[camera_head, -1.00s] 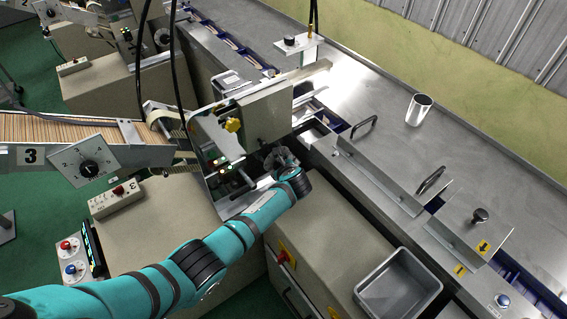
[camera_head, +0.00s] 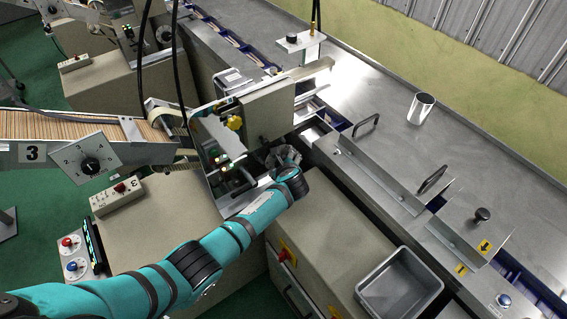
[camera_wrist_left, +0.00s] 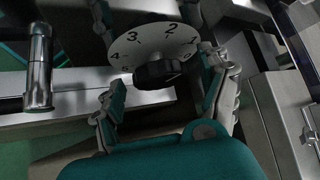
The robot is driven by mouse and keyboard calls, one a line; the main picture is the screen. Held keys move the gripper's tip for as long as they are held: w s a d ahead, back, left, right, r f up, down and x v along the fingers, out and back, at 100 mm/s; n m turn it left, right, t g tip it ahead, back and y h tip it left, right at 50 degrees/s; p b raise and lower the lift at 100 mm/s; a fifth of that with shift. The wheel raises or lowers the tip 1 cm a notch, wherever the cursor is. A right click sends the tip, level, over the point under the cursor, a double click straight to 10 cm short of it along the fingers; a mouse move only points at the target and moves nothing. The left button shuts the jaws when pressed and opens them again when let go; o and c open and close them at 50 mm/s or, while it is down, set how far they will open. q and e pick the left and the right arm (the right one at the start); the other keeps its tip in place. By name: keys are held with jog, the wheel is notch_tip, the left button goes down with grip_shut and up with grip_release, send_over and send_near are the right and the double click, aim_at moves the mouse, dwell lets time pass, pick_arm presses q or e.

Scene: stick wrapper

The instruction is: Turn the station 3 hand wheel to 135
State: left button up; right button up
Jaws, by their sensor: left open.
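A round pale dial (camera_wrist_left: 150,42) with numbers and a black knob (camera_wrist_left: 158,73) at its lower middle is in the left wrist view. I cannot tell whether this is the station 3 hand wheel. My left gripper (camera_wrist_left: 167,82) is open, its fingers on either side of the black knob, with no clear contact visible. In the head view the left gripper (camera_head: 284,157) is beside the station's metal housing, and the dial there is hidden. My right gripper is not in view.
A grey bin (camera_head: 430,287) sits at the lower right. A metal cup (camera_head: 420,108) stands on the conveyor table. A metal post (camera_wrist_left: 39,65) is left of the gripper.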

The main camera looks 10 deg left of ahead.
pick_arm(q)
jog(key=shift+s, duration=0.1)
jog(key=v, duration=1.2)
jog(key=shift+r, duration=0.1)
